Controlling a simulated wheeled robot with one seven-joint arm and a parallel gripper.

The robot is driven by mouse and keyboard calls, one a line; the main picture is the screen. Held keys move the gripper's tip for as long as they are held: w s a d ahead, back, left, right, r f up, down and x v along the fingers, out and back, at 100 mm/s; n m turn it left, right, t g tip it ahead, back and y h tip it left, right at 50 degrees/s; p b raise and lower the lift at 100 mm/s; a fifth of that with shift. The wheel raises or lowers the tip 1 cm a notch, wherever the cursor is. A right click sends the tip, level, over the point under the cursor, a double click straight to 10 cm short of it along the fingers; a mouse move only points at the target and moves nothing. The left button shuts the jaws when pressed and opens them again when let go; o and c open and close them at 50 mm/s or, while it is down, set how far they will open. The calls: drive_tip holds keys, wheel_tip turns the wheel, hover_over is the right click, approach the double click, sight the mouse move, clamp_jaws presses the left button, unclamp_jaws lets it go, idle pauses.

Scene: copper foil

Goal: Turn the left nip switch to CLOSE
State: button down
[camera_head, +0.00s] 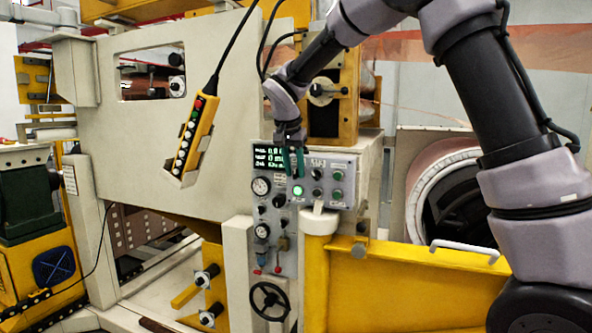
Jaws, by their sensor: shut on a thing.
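A grey control panel (326,200) stands in the middle of the view, with small knobs and green buttons on its face. My gripper (296,172) reaches down from above to the panel's upper left part. Its teal fingers are shut on a small knob there, taken to be the left nip switch. The fingers hide the knob, so its pointer direction cannot be seen. A lit green button (298,190) shows just below the fingertips. A black knob (317,174) sits to the right of them. The panel's lettering is too small to read.
A small screen (268,158) is left of my gripper, above gauges (261,186). A yellow pendant (195,135) hangs on a cable to the left. A handwheel (269,300) is low on the column. A yellow beam (400,285) crosses below right.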

drive_tip(key=g+h, duration=0.1)
drive_tip(key=h, duration=0.1)
drive_tip(key=a+n+h, duration=0.1)
drive_tip(key=h, duration=0.2)
drive_tip(key=shift+w+f+g+h, duration=0.15)
drive_tip(key=shift+g+h, duration=0.15)
drive_tip(key=shift+g, duration=0.1)
idle(0.4)
drive_tip(key=c, duration=0.9)
unclamp_jaws()
drive_tip(key=shift+c, duration=0.2)
drive_tip(key=v, duration=1)
drive_tip(key=shift+a+r, duration=0.25)
drive_tip(key=shift+a, duration=0.15)
